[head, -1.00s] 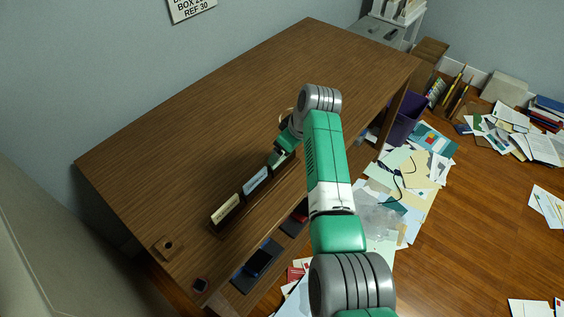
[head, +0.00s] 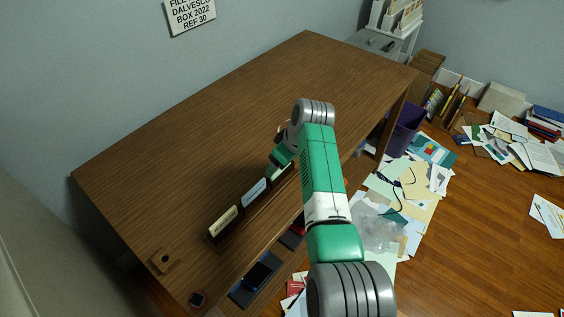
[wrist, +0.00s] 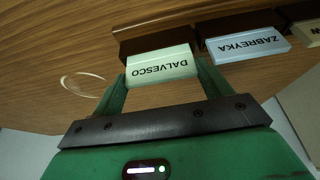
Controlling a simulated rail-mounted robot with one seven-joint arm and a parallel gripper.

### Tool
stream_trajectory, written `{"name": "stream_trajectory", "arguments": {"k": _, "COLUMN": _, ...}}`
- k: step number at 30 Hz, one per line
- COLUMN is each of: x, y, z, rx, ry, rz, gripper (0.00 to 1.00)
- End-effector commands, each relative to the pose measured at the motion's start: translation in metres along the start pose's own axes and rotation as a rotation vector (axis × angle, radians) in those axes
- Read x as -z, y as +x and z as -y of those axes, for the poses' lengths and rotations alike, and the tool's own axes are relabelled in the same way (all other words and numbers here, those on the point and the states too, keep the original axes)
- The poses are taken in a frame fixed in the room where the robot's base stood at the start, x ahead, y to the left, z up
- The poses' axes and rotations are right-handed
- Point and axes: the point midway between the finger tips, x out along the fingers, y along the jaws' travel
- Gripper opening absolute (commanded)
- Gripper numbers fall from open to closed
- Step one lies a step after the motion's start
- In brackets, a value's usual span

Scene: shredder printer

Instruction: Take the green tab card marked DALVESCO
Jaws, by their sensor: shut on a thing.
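The pale green tab card marked DALVESCO (wrist: 161,64) sits between the two green fingers of my gripper (wrist: 163,82), at the end of the dark wooden holder (wrist: 165,40) in the wrist view. My gripper is shut on this card. The blue card marked ZABREYKA (wrist: 247,46) stands beside it in the holder. In the head view my gripper (head: 280,166) is at the far end of the holder on the wooden desk (head: 190,130). My fingers and wrist hide most of the green card there.
A cream card (head: 223,221) stands at the near end of the holder. A small wooden block (head: 165,262) lies near the desk's left corner. Papers (head: 420,190) litter the floor; the desk's back is clear.

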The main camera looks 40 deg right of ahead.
Motion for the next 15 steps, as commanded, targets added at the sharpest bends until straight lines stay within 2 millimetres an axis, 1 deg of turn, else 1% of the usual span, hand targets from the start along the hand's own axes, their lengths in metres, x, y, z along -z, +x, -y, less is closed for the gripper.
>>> {"name": "stream_trajectory", "arguments": {"k": 1, "x": 0.006, "y": -0.013, "z": -0.001, "rx": -0.002, "ry": 0.000, "rz": -0.002, "gripper": 0.56}}
{"name": "stream_trajectory", "arguments": {"k": 3, "x": 0.012, "y": -0.028, "z": -0.001, "rx": -0.002, "ry": 0.000, "rz": -0.002, "gripper": 0.56}}
{"name": "stream_trajectory", "arguments": {"k": 4, "x": 0.013, "y": -0.032, "z": 0.000, "rx": -0.001, "ry": 0.000, "rz": -0.001, "gripper": 0.56}}
{"name": "stream_trajectory", "arguments": {"k": 5, "x": 0.007, "y": -0.028, "z": 0.004, "rx": 0.000, "ry": 0.001, "rz": 0.000, "gripper": 0.56}}
{"name": "stream_trajectory", "arguments": {"k": 11, "x": -0.016, "y": -0.042, "z": 0.026, "rx": -0.001, "ry": 0.000, "rz": 0.001, "gripper": 0.56}}
{"name": "stream_trajectory", "arguments": {"k": 15, "x": -0.042, "y": -0.057, "z": 0.052, "rx": 0.000, "ry": 0.000, "rz": 0.001, "gripper": 0.56}}
